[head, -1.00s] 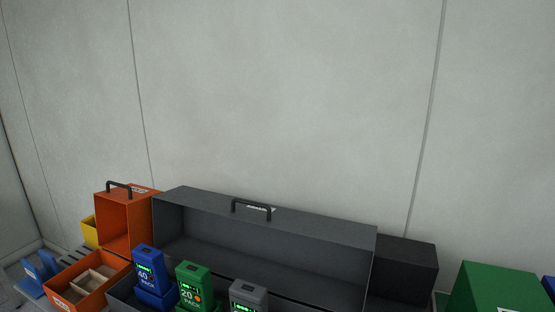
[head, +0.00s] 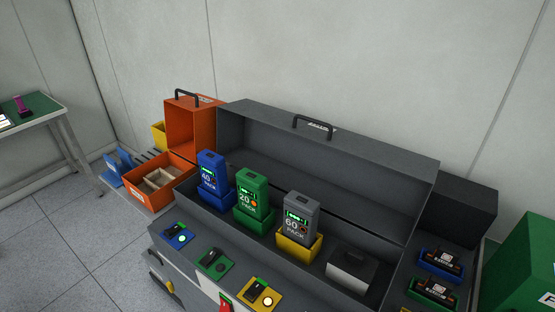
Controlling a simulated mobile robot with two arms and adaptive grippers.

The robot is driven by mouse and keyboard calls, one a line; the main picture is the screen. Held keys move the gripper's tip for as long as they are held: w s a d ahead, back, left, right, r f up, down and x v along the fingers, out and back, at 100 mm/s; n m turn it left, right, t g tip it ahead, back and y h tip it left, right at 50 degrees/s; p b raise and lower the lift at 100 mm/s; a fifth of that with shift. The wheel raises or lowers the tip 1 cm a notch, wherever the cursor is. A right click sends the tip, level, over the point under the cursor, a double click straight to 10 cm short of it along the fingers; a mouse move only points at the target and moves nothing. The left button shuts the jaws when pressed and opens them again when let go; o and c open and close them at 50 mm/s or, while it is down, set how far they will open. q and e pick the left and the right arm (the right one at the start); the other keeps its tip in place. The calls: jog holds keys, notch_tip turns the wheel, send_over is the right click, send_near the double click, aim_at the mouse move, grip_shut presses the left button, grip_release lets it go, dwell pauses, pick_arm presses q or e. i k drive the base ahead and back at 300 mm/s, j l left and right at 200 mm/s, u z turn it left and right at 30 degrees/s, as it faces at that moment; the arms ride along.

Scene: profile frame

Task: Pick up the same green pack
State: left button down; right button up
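The green pack (head: 251,190), marked 20, stands upright in a green holder (head: 253,217) inside the open dark grey case. A blue pack (head: 212,171), marked 40, stands to its left in a blue holder. A grey pack (head: 300,218), marked 60, stands to its right in a yellow holder (head: 299,246). Neither of my grippers shows in the head view.
The grey case's raised lid (head: 330,160) stands behind the packs. A row of small blue, green and yellow pads (head: 214,263) lies in front. An open orange box (head: 155,183) is left, a large green box (head: 523,265) right. A grey block (head: 351,267) sits in the case.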

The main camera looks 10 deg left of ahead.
aim_at(252, 186)
jog(key=j+u, duration=0.15)
jog(key=j, duration=0.3)
jog(key=i+j+u, duration=0.1)
jog(key=j, duration=0.35)
jog(key=i+j+u, duration=0.15)
jog(key=j, duration=0.35)
jog(key=k, duration=0.05)
